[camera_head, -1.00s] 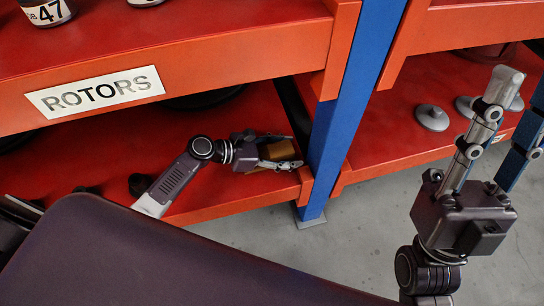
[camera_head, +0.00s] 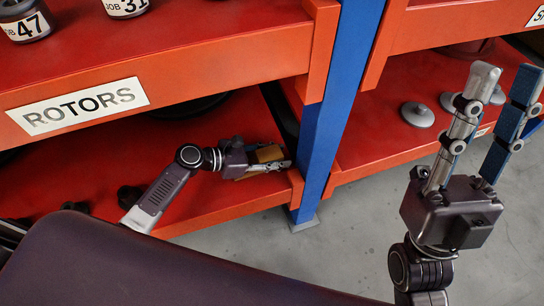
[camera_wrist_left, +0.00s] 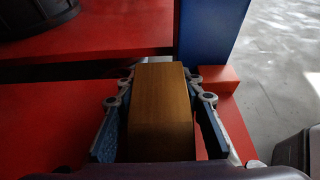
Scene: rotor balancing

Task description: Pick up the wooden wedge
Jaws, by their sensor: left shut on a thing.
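The wooden wedge (camera_head: 269,154) is a brown block at the right end of the lower red shelf, near the blue post. My left gripper (camera_head: 272,162) reaches in from the left and is shut on the wedge, one finger on each side. In the left wrist view the wedge (camera_wrist_left: 162,105) fills the space between the fingers. I cannot tell whether it touches the shelf. My right gripper (camera_head: 505,85) is at the right, pointing up, with its fingers apart and nothing between them.
The blue post (camera_head: 335,110) stands just right of the wedge. The upper shelf with the ROTORS label (camera_head: 78,107) hangs above my left arm. Grey discs such as this one (camera_head: 417,114) lie on the right shelf. Dark round things (camera_head: 128,196) lie at the left of the lower shelf.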

